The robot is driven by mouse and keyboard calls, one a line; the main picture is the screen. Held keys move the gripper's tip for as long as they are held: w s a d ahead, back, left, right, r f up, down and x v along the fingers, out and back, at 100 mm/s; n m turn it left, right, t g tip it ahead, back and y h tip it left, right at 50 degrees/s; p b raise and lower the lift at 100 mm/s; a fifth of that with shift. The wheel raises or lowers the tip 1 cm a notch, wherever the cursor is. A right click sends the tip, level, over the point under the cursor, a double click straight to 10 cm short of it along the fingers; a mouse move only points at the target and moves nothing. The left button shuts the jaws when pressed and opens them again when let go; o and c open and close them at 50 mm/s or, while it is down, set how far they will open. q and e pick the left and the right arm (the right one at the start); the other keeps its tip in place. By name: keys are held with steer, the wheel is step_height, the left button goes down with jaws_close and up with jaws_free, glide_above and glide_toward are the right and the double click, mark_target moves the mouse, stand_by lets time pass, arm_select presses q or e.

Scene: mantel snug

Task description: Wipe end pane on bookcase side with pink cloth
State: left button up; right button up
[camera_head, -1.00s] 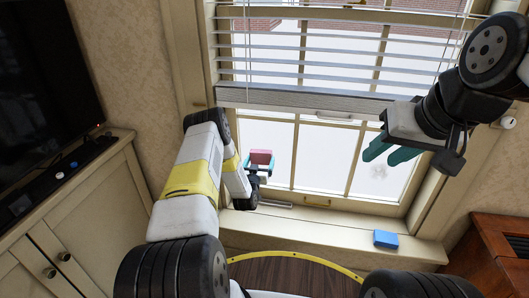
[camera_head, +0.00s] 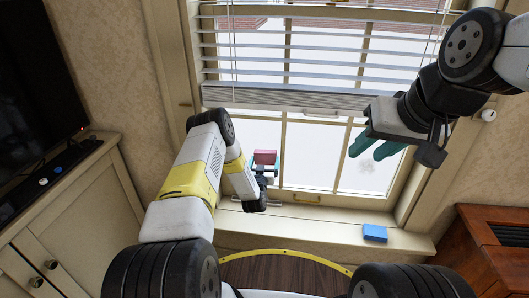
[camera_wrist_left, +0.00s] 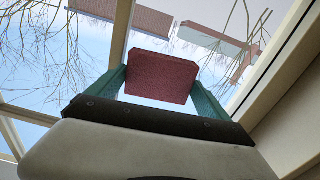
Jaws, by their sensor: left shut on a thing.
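The pink cloth (camera_head: 265,157) is a dull red pad in front of the lower window's left part in the head view. My left gripper (camera_head: 263,172) is shut on it. The left wrist view shows the cloth (camera_wrist_left: 159,76) between the two teal fingers, close to the glass; contact with it cannot be told. The lower window's right end pane (camera_head: 375,160) has a greyish smudge. My right gripper (camera_head: 376,146) is open and empty, its teal fingers apart in front of the window's right part.
A blue block (camera_head: 374,233) lies on the sill (camera_head: 325,223). A slatted blind (camera_head: 290,96) covers the upper window. Reddish-brown wooden furniture (camera_head: 480,250) stands at the right. A cream cabinet (camera_head: 80,215) with a dark screen (camera_head: 35,90) is at the left.

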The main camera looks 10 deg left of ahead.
mark_target(257, 158)
arm_select(q)
steer(key=shift+w+a, duration=0.15)
steer(key=shift+a, duration=3.7)
steer(key=shift+w+a, duration=0.2)
steer(key=shift+a, duration=1.65)
steer(key=s, duration=0.6)
steer(key=shift+s, duration=0.1)
steer(key=shift+s+a, duration=0.1)
steer(key=shift+s, duration=1.35)
